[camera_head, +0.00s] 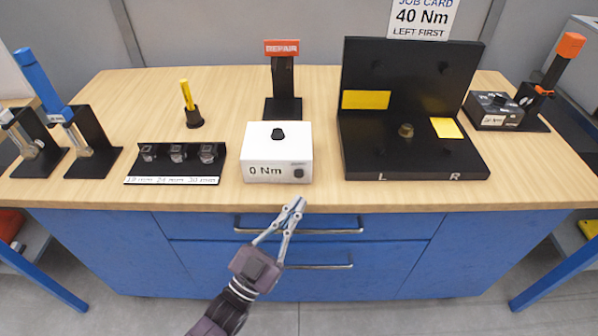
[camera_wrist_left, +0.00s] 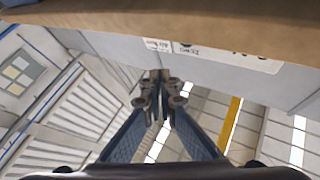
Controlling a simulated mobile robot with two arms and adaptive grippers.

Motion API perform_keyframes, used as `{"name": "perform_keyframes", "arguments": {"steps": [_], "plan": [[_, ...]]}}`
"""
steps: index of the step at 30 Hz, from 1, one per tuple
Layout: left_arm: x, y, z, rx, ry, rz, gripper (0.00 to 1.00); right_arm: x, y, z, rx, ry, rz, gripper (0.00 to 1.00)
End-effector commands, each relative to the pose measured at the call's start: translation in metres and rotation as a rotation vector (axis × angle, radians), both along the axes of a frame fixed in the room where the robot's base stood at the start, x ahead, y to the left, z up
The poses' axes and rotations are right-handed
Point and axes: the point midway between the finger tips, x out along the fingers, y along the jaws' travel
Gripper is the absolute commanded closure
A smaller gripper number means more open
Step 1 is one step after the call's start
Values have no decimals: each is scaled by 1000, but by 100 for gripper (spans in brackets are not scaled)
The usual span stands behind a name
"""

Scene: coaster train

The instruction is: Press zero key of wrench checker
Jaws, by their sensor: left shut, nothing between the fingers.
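The wrench checker (camera_head: 277,150) is a white box on the wooden bench, with a black knob on top and "0 Nm" on its front. A dark round key (camera_head: 298,173) sits at the lower right of that front, under a small dark label. My left gripper (camera_head: 297,203) is shut and empty, its tips at the bench's front edge, just short of the box and apart from the key. My right gripper is not in view.
A black rack of sockets (camera_head: 176,178) stands left of the checker, and a black fixture (camera_head: 415,165) marked L and R stands right. A REPAIR stand (camera_head: 283,80) is behind. Blue drawers with handles (camera_head: 300,222) lie below the bench edge.

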Motion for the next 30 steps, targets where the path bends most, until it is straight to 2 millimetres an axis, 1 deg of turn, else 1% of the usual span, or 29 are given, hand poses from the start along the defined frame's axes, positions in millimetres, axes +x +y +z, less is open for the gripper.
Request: {"name": "perform_keyframes", "arguments": {"steps": [10, 14, 17, 24, 27, 30], "plan": [[-2, 1, 0, 10, -3, 3, 100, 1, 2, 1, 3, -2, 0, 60], [-5, 10, 1, 114, -31, 33, 100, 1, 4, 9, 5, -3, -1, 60], [-11, 24, 2, 291, -84, 77, 100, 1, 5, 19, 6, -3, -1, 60], [-34, 61, 7, 833, -297, 166, 100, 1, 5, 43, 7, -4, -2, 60], [-42, 72, 9, 1015, -387, 180, 100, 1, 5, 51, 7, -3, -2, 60], [-49, 79, 12, 1144, -462, 186, 100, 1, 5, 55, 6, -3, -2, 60]]}}
